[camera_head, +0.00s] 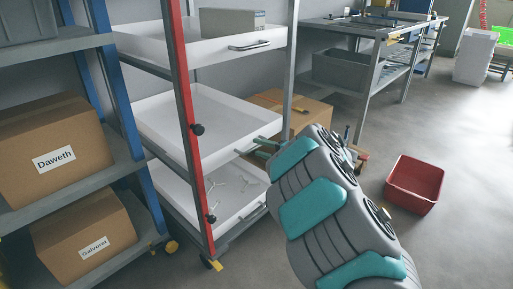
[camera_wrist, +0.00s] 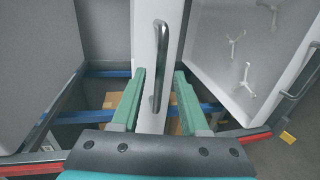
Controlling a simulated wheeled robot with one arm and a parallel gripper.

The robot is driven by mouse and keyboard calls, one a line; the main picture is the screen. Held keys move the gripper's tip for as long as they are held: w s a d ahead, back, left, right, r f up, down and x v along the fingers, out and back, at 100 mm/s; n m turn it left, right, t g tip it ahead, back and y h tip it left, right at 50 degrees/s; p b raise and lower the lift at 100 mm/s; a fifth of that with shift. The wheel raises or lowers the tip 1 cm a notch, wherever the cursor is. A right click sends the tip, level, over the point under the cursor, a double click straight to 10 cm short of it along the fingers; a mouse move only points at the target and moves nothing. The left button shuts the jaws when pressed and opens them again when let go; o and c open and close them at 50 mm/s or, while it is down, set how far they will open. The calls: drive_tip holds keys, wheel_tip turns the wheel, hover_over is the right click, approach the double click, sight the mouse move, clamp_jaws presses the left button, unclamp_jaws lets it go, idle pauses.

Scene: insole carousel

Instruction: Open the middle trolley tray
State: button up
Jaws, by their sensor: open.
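The trolley (camera_head: 188,130) has three white trays stacked in a frame with a red post. The middle tray (camera_head: 185,115) looks empty in the head view. Its front panel (camera_wrist: 149,123) shows as a white strip in the wrist view, with a metal bar handle (camera_wrist: 160,50) on it. My gripper (camera_wrist: 160,76) is open, its two teal fingers on either side of the handle with gaps showing. In the head view my gripper (camera_head: 266,147) is at the tray's front, and my arm hides part of the handle there.
The top tray (camera_head: 170,42) holds a grey box (camera_head: 232,23). The lower tray (camera_head: 190,200) holds white three-armed parts. A shelf with labelled cartons (camera_head: 50,150) stands left. A red bin (camera_head: 414,185) sits on the floor right of my arm, with open floor around it.

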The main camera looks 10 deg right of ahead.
drive_tip(key=shift+x, duration=1.15)
clamp_jaws()
idle(0.5)
